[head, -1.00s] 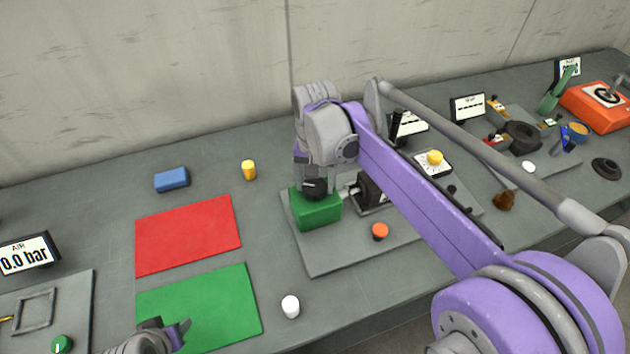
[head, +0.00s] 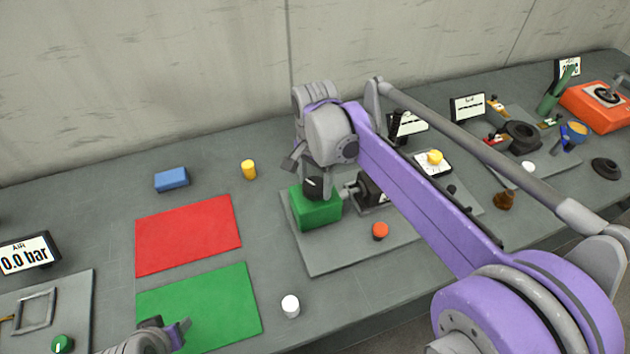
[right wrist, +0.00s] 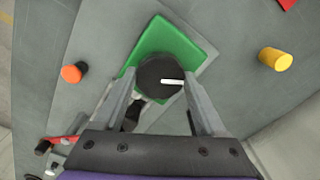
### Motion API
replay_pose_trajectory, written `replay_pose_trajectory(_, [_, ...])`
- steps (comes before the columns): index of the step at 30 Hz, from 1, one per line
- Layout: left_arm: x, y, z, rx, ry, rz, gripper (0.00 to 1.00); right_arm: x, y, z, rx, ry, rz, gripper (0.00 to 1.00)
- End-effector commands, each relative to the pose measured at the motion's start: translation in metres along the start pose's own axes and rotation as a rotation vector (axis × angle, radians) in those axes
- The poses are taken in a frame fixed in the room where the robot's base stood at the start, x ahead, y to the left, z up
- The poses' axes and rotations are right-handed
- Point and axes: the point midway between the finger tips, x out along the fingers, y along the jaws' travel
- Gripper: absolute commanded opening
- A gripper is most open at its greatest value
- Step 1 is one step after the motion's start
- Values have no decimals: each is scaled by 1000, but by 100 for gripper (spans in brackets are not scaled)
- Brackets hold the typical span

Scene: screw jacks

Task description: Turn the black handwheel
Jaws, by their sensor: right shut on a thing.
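The black handwheel (head: 314,187) sits on top of a green block (head: 316,211) on a grey plate. In the right wrist view the black handwheel (right wrist: 158,76) is a round disc with a white mark pointing right, above the green block (right wrist: 182,42). My right gripper (right wrist: 160,84) comes down from above with its two fingers on either side of the handwheel and is shut on it. In the head view this gripper (head: 314,180) partly hides the wheel. My left gripper (head: 182,328) shows at the bottom left over the green mat; its jaw state is unclear.
An orange-red knob (head: 380,231) stands on the grey plate (head: 330,262) near the block. A white cylinder (head: 290,306), a yellow cylinder (head: 249,169) and a blue block (head: 172,179) stand on the table. Red (head: 188,235) and green mats (head: 215,305) lie left.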

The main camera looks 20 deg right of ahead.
Motion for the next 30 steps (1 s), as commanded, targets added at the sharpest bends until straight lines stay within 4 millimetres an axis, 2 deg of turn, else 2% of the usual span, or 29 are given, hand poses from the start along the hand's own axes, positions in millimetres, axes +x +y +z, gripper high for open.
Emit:
replay_pose_trajectory(10, [0, 0, 0, 0, 0, 0, 50, 0, 0, 0, 2, 1, 0, 17])
replay_pose_trajectory(11, [0, 0, 0, 0, 0, 0, 50, 0, 0, 0, 1, 1, 0, 78])
replay_pose_trajectory(15, [0, 0, 0, 0, 0, 0, 50, 0, 0, 0, 1, 1, 0, 100])
replay_pose_trajectory(23, [0, 0, 0, 0, 0, 0, 50, -2, 0, 0, 1, 0, 0, 100])
replay_pose_trajectory(26, [-1, 0, -1, 0, 1, 0, 50, -11, 0, 0, 1, 0, 0, 100])
replay_pose_trajectory(30, [-3, 0, -3, 0, 3, 0, 50, -37, 0, 0, 1, 1, -1, 100])
